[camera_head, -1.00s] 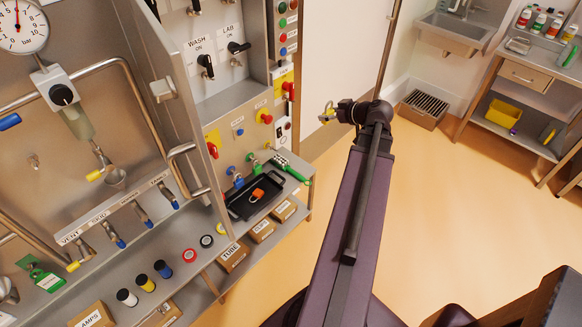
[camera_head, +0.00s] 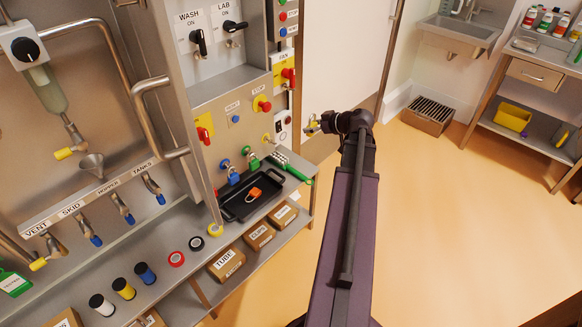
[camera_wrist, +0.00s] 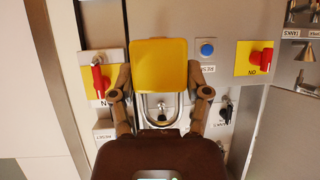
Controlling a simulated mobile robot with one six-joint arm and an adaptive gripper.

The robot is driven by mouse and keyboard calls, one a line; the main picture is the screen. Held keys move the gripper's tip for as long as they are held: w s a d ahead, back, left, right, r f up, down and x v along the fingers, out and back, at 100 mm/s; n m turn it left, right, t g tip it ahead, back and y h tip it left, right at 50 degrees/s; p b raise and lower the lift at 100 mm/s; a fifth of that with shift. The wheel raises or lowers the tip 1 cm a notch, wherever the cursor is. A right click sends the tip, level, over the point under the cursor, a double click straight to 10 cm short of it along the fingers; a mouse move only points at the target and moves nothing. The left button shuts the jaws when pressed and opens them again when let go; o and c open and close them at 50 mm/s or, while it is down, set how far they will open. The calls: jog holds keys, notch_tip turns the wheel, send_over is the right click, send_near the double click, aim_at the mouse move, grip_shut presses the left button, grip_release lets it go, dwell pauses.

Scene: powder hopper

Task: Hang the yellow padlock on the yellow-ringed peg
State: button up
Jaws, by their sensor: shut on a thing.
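The yellow padlock (camera_wrist: 160,63) is in my gripper (camera_wrist: 160,104), its square body and silver shackle showing between the two fingers in the wrist view. In the head view my gripper (camera_head: 316,126) holds the padlock (camera_head: 311,128) in the air, just right of the panel's edge as pictured. A small peg with a yellow ring (camera_head: 266,138) appears on the panel, right of the blue padlock (camera_head: 233,175) and green padlock (camera_head: 253,161) that hang there. I cannot clearly make out this peg in the wrist view.
A black tray (camera_head: 236,211) with an orange padlock (camera_head: 253,195) lies on the shelf below the pegs. A green-handled item (camera_head: 297,173) lies beside it. Red switches (camera_wrist: 101,80) and a blue button (camera_wrist: 207,50) stick out of the panel.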

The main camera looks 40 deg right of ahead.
jog(key=w+f+b, duration=0.4)
jog(key=f+b, duration=0.5)
jog(key=w+a+f+n+y+b, duration=0.1)
jog(key=w+f+b, duration=0.4)
jog(key=f+b, duration=0.4)
jog(key=shift+a+f, duration=0.2)
jog(key=shift+f, duration=0.55)
jog(key=shift+w, duration=0.35)
jog(key=shift+w+a+f+b, duration=0.1)
jog(key=shift+w+f+b, duration=0.2)
jog(key=shift+w, duration=1.2)
jog(key=shift+w+a+f+b, duration=0.15)
jog(key=shift+w+f+b, duration=0.15)
jog(key=shift+w, duration=1.25)
jog(key=shift+w+a+f+b, duration=0.1)
jog(key=shift+w+f+b, duration=0.15)
jog(key=shift+w, duration=1.25)
jog(key=o, duration=1.2)
jog(key=shift+o, duration=0.2)
